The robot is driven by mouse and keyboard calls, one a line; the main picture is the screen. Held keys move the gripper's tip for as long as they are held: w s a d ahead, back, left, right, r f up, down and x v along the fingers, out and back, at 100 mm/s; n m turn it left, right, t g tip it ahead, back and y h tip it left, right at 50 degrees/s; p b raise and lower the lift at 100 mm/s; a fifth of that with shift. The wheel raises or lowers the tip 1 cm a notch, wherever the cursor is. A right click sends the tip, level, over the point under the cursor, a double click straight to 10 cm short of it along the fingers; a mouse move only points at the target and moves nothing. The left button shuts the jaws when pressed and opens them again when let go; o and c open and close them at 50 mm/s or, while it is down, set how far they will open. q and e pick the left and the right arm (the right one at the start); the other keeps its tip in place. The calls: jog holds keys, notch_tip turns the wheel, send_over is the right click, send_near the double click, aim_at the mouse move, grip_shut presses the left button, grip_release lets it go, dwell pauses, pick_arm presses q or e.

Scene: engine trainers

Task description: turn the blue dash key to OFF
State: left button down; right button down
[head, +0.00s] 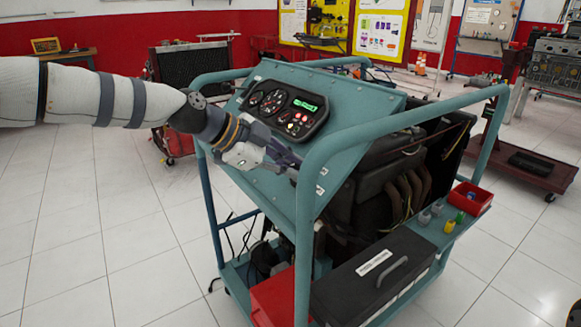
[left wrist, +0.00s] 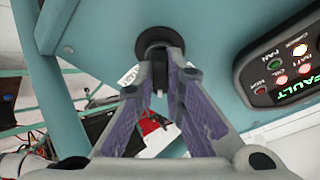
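The teal dash panel (head: 283,104) of the engine trainer slopes towards me. My left gripper (head: 288,163) is at its lower right part, below the gauge cluster. In the left wrist view, a round black switch base (left wrist: 153,36) stands on the teal panel straight ahead of my left gripper (left wrist: 163,68). The fingertips are right at this switch, one on each side, with a gap visible between the fingers. My right gripper is in neither view.
The gauge cluster (head: 284,108) has a lit green display; its edge with small lamps (left wrist: 290,65) is close right of the fingers. A teal tube frame (head: 300,240) surrounds the trainer. A black case (head: 370,280) and red bins (head: 472,197) lie on the lower shelf.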

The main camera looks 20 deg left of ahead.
pick_arm(q)
jog(key=shift+n, duration=0.3)
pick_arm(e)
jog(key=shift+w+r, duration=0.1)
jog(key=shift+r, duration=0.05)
pick_arm(q)
jog(key=n+t+p, duration=0.1)
jog(key=n, duration=0.3)
jog(key=shift+p, duration=0.3)
jog(key=n+p, duration=0.1)
jog(key=n, duration=0.2)
jog(key=shift+n+y, duration=0.4)
jog(key=shift+f+n+t, duration=0.15)
jog(key=shift+n+t, duration=0.15)
jog(key=shift+n, duration=0.3)
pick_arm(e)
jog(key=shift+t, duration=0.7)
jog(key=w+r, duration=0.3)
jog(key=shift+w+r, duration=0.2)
pick_arm(q)
jog(key=shift+f, duration=0.1)
jog(key=c, duration=1.7)
grip_release()
jog(key=shift+w, duration=0.15)
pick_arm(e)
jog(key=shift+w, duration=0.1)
